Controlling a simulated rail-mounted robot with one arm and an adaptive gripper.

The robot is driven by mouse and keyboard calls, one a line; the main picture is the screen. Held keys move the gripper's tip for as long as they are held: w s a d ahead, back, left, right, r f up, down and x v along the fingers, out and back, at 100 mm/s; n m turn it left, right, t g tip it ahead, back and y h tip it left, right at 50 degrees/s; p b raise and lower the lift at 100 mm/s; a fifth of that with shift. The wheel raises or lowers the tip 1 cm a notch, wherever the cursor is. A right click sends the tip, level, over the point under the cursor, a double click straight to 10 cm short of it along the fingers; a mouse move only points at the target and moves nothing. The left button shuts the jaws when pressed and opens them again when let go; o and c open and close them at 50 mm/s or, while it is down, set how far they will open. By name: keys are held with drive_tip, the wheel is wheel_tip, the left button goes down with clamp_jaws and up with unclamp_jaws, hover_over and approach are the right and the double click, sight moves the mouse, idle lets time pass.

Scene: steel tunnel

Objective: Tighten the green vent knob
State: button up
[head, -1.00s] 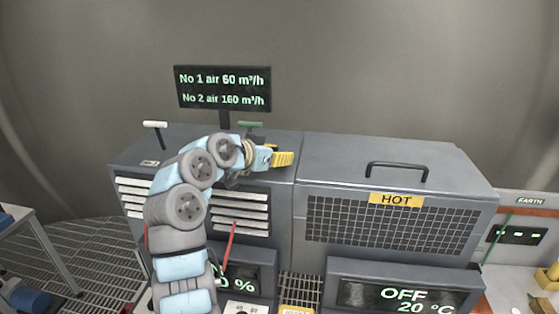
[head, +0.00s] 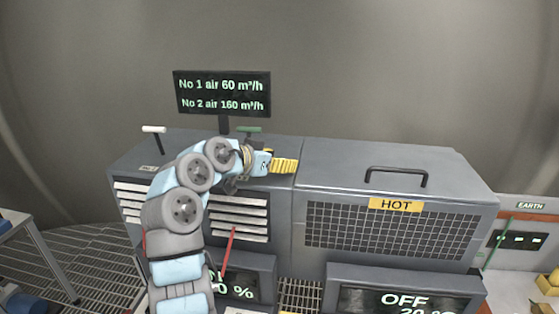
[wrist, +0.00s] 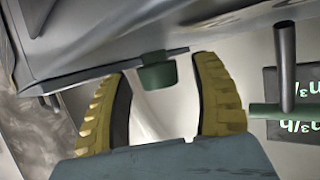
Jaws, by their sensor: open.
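A green knob (wrist: 157,72) on a thin dark plate shows in the wrist view, between the yellow fingers and a little beyond their tips. My gripper (wrist: 165,68) is open, one finger on each side of the knob, with visible gaps. In the head view my gripper (head: 284,166) is at the top of the left grey cabinet, fingers towards the right. I cannot make out the knob there; my gripper and arm cover that area. A green T-handle (head: 249,129) stands behind my gripper, and its bar also shows at the right of the wrist view (wrist: 265,110).
A white T-handle (head: 153,129) stands at the left of the cabinet. An air-flow display (head: 222,94) rises behind. The right cabinet (head: 335,160) has a black handle (head: 397,172) on top and a HOT label (head: 396,204). A red rod (head: 229,249) leans before the louvres.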

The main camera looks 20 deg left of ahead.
drive_tip(key=v, duration=1.2)
drive_tip(key=shift+f, duration=0.1)
